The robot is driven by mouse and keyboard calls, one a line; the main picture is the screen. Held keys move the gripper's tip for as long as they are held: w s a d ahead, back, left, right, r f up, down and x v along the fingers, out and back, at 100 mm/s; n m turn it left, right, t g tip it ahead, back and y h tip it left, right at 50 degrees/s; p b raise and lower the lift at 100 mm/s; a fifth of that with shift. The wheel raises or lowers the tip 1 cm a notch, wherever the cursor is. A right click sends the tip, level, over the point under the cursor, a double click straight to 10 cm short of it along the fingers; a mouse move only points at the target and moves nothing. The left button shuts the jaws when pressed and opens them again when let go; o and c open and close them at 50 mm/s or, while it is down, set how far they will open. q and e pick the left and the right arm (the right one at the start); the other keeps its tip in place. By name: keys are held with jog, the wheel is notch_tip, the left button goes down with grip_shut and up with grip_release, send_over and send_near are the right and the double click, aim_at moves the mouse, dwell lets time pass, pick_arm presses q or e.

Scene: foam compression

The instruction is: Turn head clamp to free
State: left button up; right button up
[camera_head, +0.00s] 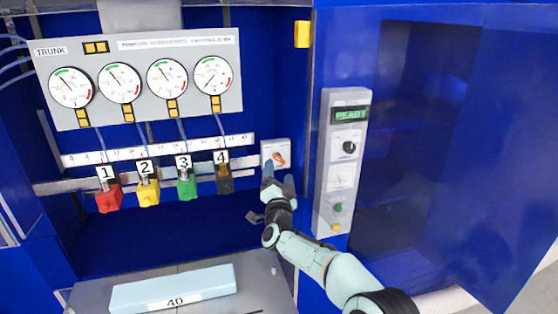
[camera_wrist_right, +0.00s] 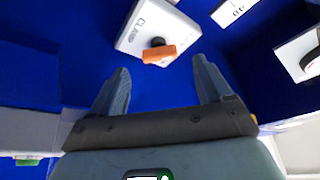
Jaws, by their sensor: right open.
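The head clamp switch is a white box with an orange knob (camera_head: 281,158) on the blue back wall, right of the numbered heads. In the right wrist view the box (camera_wrist_right: 158,22) has partly readable lettering, and its orange knob (camera_wrist_right: 158,54) lies ahead of the fingertips, between their lines. My right gripper (camera_head: 277,180) is just below the box in the head view. It is open and empty in the wrist view (camera_wrist_right: 160,78), with both fingers apart from the knob. My left gripper is not in view.
A grey control panel (camera_head: 341,165) with a green display stands right of the box. Red (camera_head: 109,198), yellow (camera_head: 148,192), green (camera_head: 187,187) and dark (camera_head: 224,180) heads hang left. A light blue foam block (camera_head: 172,288) marked 40 lies on the grey table (camera_head: 258,273).

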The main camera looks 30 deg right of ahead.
aim_at(279, 161)
jog(key=shift+p+x, duration=1.05)
jog(key=shift+x, duration=1.55)
jog(key=c, duration=1)
